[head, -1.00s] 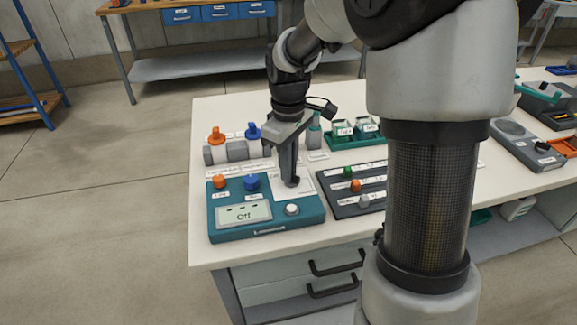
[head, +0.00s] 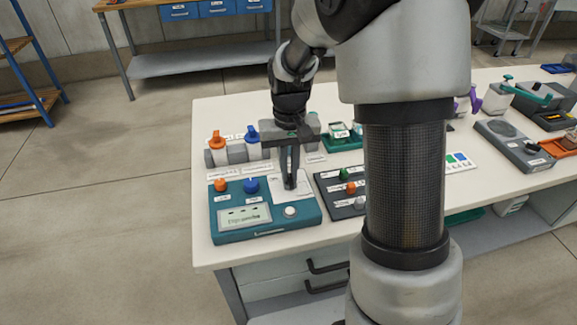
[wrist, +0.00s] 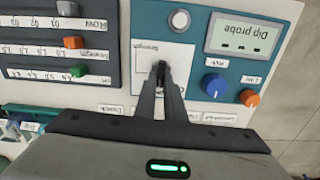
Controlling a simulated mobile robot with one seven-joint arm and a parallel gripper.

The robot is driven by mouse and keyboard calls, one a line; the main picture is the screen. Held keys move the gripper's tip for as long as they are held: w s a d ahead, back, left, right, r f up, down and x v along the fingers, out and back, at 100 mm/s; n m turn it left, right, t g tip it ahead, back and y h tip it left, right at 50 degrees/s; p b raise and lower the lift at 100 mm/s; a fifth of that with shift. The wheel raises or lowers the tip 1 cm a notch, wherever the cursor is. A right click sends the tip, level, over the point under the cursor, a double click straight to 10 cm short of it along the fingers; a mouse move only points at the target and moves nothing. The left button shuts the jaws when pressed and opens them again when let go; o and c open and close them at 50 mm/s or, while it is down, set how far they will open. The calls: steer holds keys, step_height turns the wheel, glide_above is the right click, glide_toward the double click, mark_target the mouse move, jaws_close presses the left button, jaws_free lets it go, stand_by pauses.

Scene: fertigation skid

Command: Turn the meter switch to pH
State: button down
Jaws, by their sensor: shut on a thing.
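The meter (head: 265,230) is a teal box at the left front of the bench; it fills the top right of the wrist view (wrist: 205,75). Its display (head: 244,216) reads "Dip probe", clearest in the wrist view (wrist: 243,34). The switch (wrist: 161,65) is dark and sits on a white label plate (wrist: 147,75). My gripper (head: 290,186) points down over the plate, shut on the switch, with its fingertips (wrist: 160,68) hiding most of it. "Strength" shows on the plate; the other markings are partly hidden, and I cannot read the pointer's position.
A blue knob (head: 251,185), an orange knob (head: 221,185) and a white button (head: 291,211) sit close by on the meter. A dark slider panel (head: 338,206) lies just right. Orange-topped (head: 218,138) and blue-topped valves (head: 252,135) stand behind. Bare bench shows along the front edge.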

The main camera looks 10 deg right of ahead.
mark_target(290, 176)
steer(key=shift+m+p, duration=0.35)
steer(key=shift+m, duration=0.75)
steer(key=shift+d, duration=0.1)
steer(key=c, duration=1.8)
jaws_free()
steer(key=shift+c, duration=0.2)
steer(key=shift+r, duration=0.15)
step_height(290, 176, up, 17)
steer(key=p, duration=0.4)
steer(key=shift+r, duration=0.15)
